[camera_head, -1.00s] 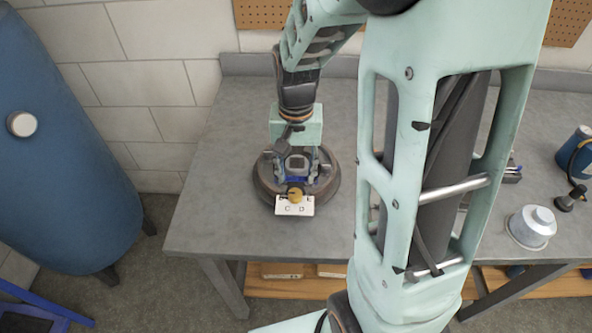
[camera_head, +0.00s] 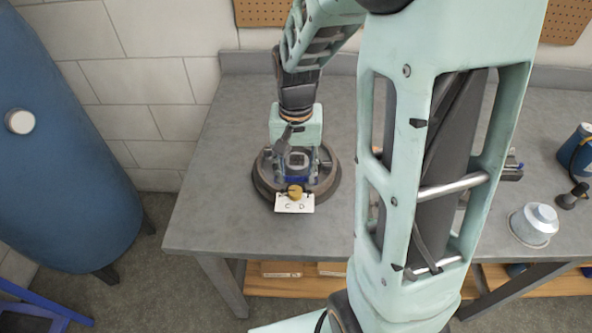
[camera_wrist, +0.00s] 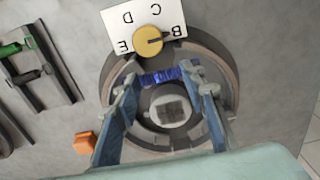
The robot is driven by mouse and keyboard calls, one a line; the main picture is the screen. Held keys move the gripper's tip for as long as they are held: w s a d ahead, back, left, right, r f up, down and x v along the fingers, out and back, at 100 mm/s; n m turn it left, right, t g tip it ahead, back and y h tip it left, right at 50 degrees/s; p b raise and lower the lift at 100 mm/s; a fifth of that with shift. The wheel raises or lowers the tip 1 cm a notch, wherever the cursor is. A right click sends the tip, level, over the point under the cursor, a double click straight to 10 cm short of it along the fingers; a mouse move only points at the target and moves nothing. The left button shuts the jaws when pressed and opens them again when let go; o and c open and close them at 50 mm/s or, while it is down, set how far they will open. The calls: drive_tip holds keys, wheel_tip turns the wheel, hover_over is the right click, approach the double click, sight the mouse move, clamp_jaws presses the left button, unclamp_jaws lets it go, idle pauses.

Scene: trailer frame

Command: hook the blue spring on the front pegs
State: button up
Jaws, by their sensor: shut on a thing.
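The blue spring (camera_wrist: 161,77) lies crosswise between the two fingertips of my gripper (camera_wrist: 160,80) in the wrist view. My gripper is shut on it by its ends. In the head view my gripper (camera_head: 296,176) points down over the round dark brake assembly (camera_head: 262,188), with a little blue showing between the fingers. The assembly's rim also shows in the wrist view (camera_wrist: 223,68). The spring is over the part of the assembly near the lettered card. I cannot make out the front pegs, or whether the spring touches them.
A white lettered card (camera_wrist: 116,25) with a yellow knob (camera_wrist: 148,41) sits at the assembly's edge. An orange block (camera_wrist: 85,142) and green-handled tools (camera_wrist: 30,62) lie beside it.

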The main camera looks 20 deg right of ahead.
drive_tip(key=shift+s+f, duration=0.4)
drive_tip(key=shift+f, duration=0.1)
idle(0.4)
drive_tip(key=shift+f+b, duration=0.25)
drive_tip(key=shift+b, duration=0.1)
drive_tip(key=shift+f, duration=0.1)
drive_tip(key=shift+c, duration=0.5)
drive_tip(key=o, duration=1.2)
drive_tip(key=shift+w, duration=0.2)
drive_tip(key=shift+c, duration=0.2)
drive_tip(key=shift+c, duration=0.2)
